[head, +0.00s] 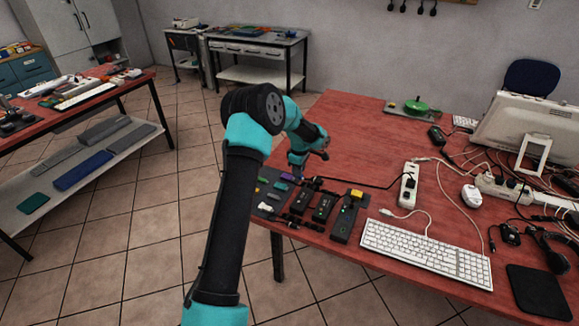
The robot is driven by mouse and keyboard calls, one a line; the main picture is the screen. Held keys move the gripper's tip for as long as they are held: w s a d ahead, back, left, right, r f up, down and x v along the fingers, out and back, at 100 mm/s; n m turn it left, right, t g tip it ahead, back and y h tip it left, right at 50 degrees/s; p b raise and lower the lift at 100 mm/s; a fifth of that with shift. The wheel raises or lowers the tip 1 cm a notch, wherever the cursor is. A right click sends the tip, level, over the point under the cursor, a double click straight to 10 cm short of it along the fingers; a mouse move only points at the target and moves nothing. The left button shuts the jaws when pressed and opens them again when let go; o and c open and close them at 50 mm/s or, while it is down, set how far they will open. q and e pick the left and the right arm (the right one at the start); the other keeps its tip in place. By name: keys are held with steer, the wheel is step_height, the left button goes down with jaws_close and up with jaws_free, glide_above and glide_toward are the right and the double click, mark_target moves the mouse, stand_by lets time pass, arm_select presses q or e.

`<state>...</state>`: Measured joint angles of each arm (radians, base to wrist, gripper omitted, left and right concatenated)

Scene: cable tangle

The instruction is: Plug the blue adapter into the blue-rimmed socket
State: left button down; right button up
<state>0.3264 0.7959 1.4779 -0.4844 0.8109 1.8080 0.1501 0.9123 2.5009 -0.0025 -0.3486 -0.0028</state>
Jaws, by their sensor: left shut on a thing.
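My left gripper (298,163) reaches down over the left edge of the red table, just above the small coloured pieces there. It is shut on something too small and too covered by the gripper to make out. No blue rim can be made out on any socket. My right gripper is not in view.
Black boxes (323,207) lie at the table's front left, one with a yellow piece (356,194) at its end. A black cable runs to the strip. The red table (340,125) is bare behind the gripper.

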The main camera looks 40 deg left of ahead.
arm_select(q)
steer(key=d+y, duration=0.1)
steer(key=d, duration=0.3)
steer(key=d+g+y, duration=0.1)
steer(key=d+y, duration=0.1)
steer(key=d, duration=0.3)
steer(key=s+d+r+y, duration=0.1)
steer(key=d+y, duration=0.1)
steer(key=d, duration=0.2)
steer(key=shift+d+g, duration=0.3)
steer(key=s+d+r+y, duration=0.1)
steer(key=d+r+y, duration=0.1)
steer(key=d, duration=0.5)
steer(key=s+d+r+g+y, duration=0.1)
steer(key=s+d+y, duration=0.1)
steer(key=d, duration=0.5)
steer(key=shift+d+r+y, duration=0.3)
steer(key=shift+r+y, duration=0.05)
steer(key=shift+y, duration=0.15)
steer(key=shift+f, duration=0.15)
steer(key=shift+f, duration=2.3)
steer(key=shift+f, duration=1.05)
steer(key=c, duration=0.9)
jaws_free()
